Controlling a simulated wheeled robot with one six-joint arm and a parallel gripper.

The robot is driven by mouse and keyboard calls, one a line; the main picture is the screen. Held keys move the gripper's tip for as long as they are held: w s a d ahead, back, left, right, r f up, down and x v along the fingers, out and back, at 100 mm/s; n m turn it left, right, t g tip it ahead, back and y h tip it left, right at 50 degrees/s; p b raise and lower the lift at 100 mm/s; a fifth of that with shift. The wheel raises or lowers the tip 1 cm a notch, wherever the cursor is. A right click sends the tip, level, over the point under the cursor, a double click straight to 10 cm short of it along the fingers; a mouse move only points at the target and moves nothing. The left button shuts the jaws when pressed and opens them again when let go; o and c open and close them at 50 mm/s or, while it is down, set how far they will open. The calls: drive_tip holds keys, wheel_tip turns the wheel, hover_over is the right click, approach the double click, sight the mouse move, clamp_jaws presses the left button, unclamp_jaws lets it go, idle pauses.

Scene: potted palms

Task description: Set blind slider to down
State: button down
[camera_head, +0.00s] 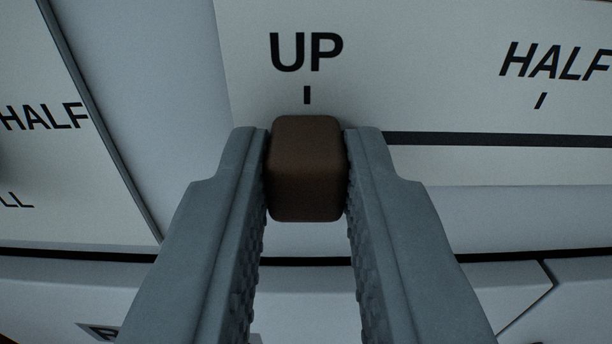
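The blind slider's brown knob (306,170) stands at the UP mark, directly below the word UP (306,52) and its short tick. My gripper (307,160) has one grey finger on each side of the knob, and both fingertips appear to touch its sides. The gripper is shut on the knob. The dark slot (500,140) of the slider runs to the right from the knob, passing under the HALF mark (555,62). The DOWN mark is not in view.
Another white panel (50,180) with a HALF label lies at the left, beyond a dark seam. Below the slider panel is a pale ledge (520,215) and a dark gap line. The panel face along the slot to the right looks clear.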

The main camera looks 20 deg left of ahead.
drive_tip(key=w+d, duration=0.2)
drive_tip(key=d, duration=0.6)
drive_tip(key=w+d, duration=0.2)
drive_tip(key=d, duration=0.5)
drive_tip(key=shift+w+d, duration=0.25)
drive_tip(key=shift+d, duration=0.1)
drive_tip(key=c, duration=1.3)
unclamp_jaws()
drive_tip(key=shift+d, duration=0.15)
drive_tip(key=v, duration=1.7)
drive_tip(key=shift+s+r, duration=0.1)
drive_tip(key=shift+s, duration=0.1)
